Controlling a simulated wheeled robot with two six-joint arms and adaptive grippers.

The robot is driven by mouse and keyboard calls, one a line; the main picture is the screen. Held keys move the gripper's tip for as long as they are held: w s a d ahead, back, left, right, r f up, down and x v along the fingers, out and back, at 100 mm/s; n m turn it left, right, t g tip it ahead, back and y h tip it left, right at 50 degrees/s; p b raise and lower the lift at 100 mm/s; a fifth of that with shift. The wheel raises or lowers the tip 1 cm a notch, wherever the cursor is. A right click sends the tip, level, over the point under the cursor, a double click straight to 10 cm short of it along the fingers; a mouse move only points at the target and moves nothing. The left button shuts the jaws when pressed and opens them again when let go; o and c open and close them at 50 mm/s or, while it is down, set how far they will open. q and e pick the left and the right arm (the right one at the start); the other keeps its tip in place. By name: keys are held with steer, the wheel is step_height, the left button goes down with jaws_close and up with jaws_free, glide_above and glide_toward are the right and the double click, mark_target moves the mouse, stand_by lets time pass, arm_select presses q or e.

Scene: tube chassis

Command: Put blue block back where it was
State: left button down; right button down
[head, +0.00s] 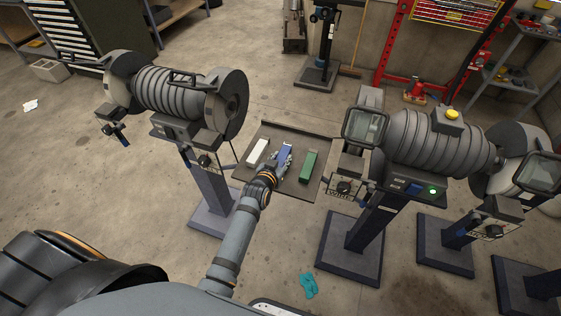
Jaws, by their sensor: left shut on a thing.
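The blue block (286,151) is on or just above a dark tray (293,130) between two bench grinders. My left gripper (281,160) reaches over the tray from the front and is shut on the blue block, covering its near part. I cannot tell whether the block touches the tray. A white block (257,151) lies to the left of the blue one. A green block (308,166) lies to the right. My right gripper is not in view.
A grinder (172,90) on a pedestal stands left of the tray. Another grinder (425,140) with a yellow button and green light stands close on the right. Blue flip-flops (308,285) lie on the floor in front. A red press frame (390,50) stands at the back.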

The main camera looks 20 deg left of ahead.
arm_select(q)
steer(key=shift+w, duration=0.15)
steer(key=shift+s+d+r, duration=0.1)
steer(key=shift+s+r, duration=0.05)
steer(key=shift+s, duration=0.1)
steer(key=c, duration=1)
jaws_free()
steer(key=shift+f, duration=0.25)
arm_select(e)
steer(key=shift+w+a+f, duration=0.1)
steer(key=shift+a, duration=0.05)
arm_select(q)
steer(key=shift+r, duration=0.1)
